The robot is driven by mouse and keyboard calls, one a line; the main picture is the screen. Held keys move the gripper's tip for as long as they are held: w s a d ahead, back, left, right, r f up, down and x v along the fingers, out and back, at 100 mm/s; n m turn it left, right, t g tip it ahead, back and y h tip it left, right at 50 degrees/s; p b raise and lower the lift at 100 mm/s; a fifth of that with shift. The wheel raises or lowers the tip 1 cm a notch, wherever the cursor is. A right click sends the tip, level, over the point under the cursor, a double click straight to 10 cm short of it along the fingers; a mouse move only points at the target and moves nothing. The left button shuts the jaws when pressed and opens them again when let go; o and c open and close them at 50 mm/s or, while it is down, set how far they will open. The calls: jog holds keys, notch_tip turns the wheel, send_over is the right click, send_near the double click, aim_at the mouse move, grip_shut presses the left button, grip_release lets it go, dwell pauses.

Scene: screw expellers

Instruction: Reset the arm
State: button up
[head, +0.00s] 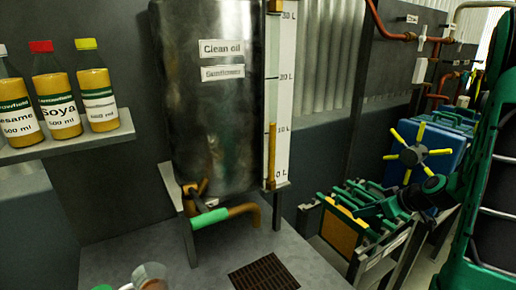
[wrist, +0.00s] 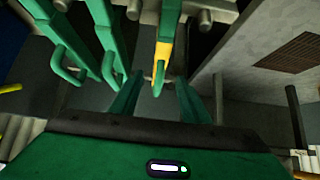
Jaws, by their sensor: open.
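My gripper (wrist: 158,104) shows in the wrist view. Green hooked handles (wrist: 108,68) and one yellow-and-green handle (wrist: 162,55) hang just beyond the fingers; I cannot tell whether any touch. In the head view my green arm fills the right edge, and its end is hard to pick out against the green and yellow plate stack (head: 345,222).
A steel clean oil tank (head: 215,110) with a tap (head: 210,217) stands at centre. Bottles (head: 57,100) line a shelf (head: 70,142) at left. A yellow-spoked wheel (head: 417,153) stands behind the plates.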

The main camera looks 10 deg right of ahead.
jog(key=shift+s+a+r, duration=0.2)
jog(key=shift+s+a, duration=0.05)
jog(key=shift+a, duration=0.1)
jog(key=s+a+r+m+g+h, duration=0.1)
jog(key=s+a+r+m+g, duration=0.1)
jog(key=s, duration=0.7)
jog(key=s+a+r+m+g+h, duration=0.1)
jog(key=s+a+r+m+g, duration=0.1)
jog(key=s, duration=0.8)
jog(key=s+a+r+m+g, duration=0.2)
jog(key=s+r+m+g, duration=0.2)
jog(key=s, duration=0.6)
jog(key=shift+a+r+m+g+h, duration=0.35)
jog(key=shift+r+m, duration=0.55)
jog(key=shift+m, duration=0.3)
jog(key=shift+w, duration=0.1)
jog(key=shift+w+f, duration=0.25)
jog(key=shift+w, duration=0.35)
